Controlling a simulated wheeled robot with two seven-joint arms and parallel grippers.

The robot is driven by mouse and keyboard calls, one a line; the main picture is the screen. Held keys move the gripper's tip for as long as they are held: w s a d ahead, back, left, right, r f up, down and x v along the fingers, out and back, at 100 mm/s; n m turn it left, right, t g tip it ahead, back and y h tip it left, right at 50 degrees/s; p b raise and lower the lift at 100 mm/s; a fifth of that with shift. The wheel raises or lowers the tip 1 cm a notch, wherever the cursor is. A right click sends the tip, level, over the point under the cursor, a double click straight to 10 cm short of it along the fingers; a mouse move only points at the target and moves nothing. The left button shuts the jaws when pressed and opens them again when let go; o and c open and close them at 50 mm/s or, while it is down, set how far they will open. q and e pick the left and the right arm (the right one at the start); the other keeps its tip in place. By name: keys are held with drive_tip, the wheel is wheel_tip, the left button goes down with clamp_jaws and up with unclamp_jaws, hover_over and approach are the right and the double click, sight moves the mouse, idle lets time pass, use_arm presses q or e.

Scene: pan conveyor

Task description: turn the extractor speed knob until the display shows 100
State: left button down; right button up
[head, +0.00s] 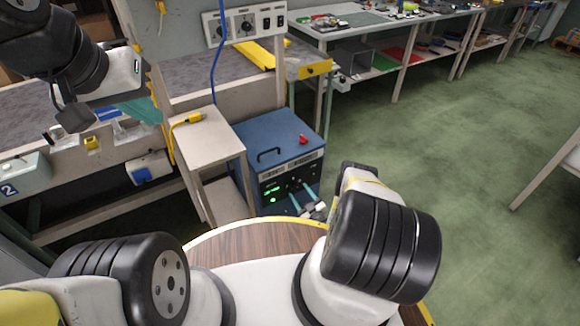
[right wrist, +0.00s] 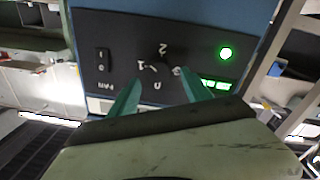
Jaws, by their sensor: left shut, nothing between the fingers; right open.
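The extractor is a blue box (head: 283,140) with a black front panel in the head view. A lit green display (head: 273,190) shows on its panel and in the right wrist view (right wrist: 217,84); I cannot read its number. The dark speed knob (right wrist: 163,64) sits among white dial marks and is hard to make out against the panel. My right gripper (head: 298,190) is open in front of the panel, its teal fingers (right wrist: 160,78) on either side of the dial area. Contact with the knob cannot be told. My left gripper (head: 148,109) is shut and empty, far left.
A fan rocker switch (right wrist: 102,61) and a round green lamp (right wrist: 226,53) are on the panel. A red object (head: 303,139) and a black handle are on the box top. A small beige table (head: 207,137) stands close left of the box. Green floor is free to the right.

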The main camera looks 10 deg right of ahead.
drive_tip(key=v, duration=0.5)
idle(0.4)
